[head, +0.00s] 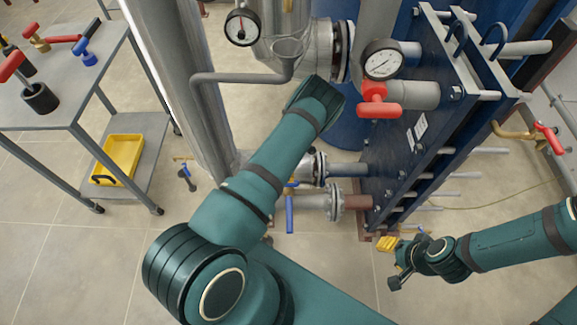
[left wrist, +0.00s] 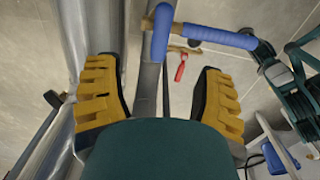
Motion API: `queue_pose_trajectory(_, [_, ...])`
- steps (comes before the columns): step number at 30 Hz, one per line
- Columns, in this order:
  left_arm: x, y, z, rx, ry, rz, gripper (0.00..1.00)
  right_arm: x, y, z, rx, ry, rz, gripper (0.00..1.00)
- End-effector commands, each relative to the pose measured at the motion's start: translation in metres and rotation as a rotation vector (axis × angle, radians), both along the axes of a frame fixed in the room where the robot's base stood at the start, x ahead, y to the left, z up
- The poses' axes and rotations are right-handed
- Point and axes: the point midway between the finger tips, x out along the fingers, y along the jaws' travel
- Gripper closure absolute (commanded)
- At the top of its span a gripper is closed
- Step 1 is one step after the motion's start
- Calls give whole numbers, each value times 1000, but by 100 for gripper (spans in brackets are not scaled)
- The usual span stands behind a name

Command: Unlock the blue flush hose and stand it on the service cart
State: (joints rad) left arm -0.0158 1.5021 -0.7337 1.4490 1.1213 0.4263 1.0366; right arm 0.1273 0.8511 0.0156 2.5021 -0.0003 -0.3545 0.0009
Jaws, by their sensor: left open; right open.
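A blue lever handle (head: 289,213) hangs beside the lower pipe stub in the head view. In the left wrist view a blue-sleeved bar (left wrist: 220,38) and an upright blue handle (left wrist: 161,34) lie just beyond my fingers. I cannot tell which blue part is the flush hose. My left gripper (left wrist: 160,100) is open, its yellow pads apart with no blue part between them; my arm hides it in the head view. The grey service cart (head: 62,96) stands at the upper left.
The cart top carries a blue fitting (head: 86,50), a red-handled fitting with a black base (head: 40,97) and other valves. A yellow tray (head: 118,160) is on its lower shelf. A thick column (head: 180,70) stands between cart and pipes. A red valve handle (head: 378,102) juts from the exchanger.

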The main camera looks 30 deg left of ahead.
Motion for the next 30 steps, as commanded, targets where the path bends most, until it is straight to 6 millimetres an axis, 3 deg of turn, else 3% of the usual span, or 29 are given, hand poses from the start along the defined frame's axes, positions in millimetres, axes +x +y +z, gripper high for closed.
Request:
queue_pose_trajectory(11, [-1,0,-55,1,3,-1,31,5,-1,-29,-3,-13,-3,53])
queue_pose_trajectory(18, [-1,0,-81,0,1,-1,31,6,-1,-26,-3,-14,-3,53])
queue_pose_trajectory(30, [0,0,-97,0,1,0,31,5,-1,-26,-3,-13,-3,53])
